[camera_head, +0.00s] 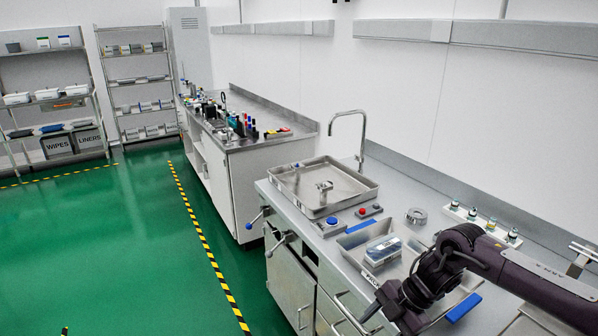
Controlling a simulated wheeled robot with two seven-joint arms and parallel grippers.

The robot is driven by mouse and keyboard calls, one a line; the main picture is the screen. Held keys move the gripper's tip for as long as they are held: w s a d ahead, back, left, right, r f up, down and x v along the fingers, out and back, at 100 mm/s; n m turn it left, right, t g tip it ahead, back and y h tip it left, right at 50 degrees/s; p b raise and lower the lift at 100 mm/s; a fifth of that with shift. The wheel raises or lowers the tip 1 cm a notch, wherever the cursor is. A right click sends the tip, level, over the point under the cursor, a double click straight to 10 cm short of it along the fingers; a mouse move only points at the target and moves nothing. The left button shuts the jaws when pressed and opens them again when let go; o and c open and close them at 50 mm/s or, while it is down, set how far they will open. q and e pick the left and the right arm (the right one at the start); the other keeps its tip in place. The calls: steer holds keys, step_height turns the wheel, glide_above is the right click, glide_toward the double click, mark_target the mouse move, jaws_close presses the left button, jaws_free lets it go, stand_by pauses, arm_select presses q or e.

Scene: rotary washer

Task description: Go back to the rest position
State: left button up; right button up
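My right arm comes in from the right edge, and its dark gripper (388,314) is low over the front edge of the steel bench (405,215). Its fingers look spread apart with nothing between them. The gripper is in front of a metal tray (352,241) and hides part of it. A small dark tip at the bottom left edge may belong to my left gripper; too little shows to tell its state.
The tray holds a clear-and-blue pack (383,250). A blue handle (463,307) is right of the gripper. A sink (322,188) with a tall tap (349,113) and a bottle rack (482,224) are behind. Green floor (120,240) is clear at left.

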steer(key=w+a+f+m+t+y, duration=0.2)
steer(key=a+f+m, duration=0.15)
steer(key=f, duration=0.45)
steer(key=w+a+f+m+t+y, duration=0.1)
steer(key=w+a+f+m+t, duration=0.15)
steer(key=a+f, duration=0.4)
steer(key=s+d+f+m+t+h, duration=0.1)
steer(key=s+d+f+m, duration=0.25)
steer(key=f, duration=0.45)
steer(key=s+d+f+m+t+h, duration=0.15)
steer(key=s+f+m, duration=0.25)
steer(key=f, duration=0.4)
steer(key=s+d+f+m+g+h, duration=0.2)
steer(key=s+d+f+m+h, duration=0.3)
steer(key=s+f, duration=0.8)
steer(key=s+d+f+m+g+h, duration=0.1)
steer(key=s+d+f, duration=0.2)
steer(key=s, duration=1)
steer(key=s+d+f+m+g, duration=0.2)
steer(key=s+d+f, duration=0.1)
steer(key=s, duration=1)
steer(key=shift+s+f+g+h, duration=0.2)
steer(key=shift+s+g+h, duration=0.1)
steer(key=shift+h, duration=0.05)
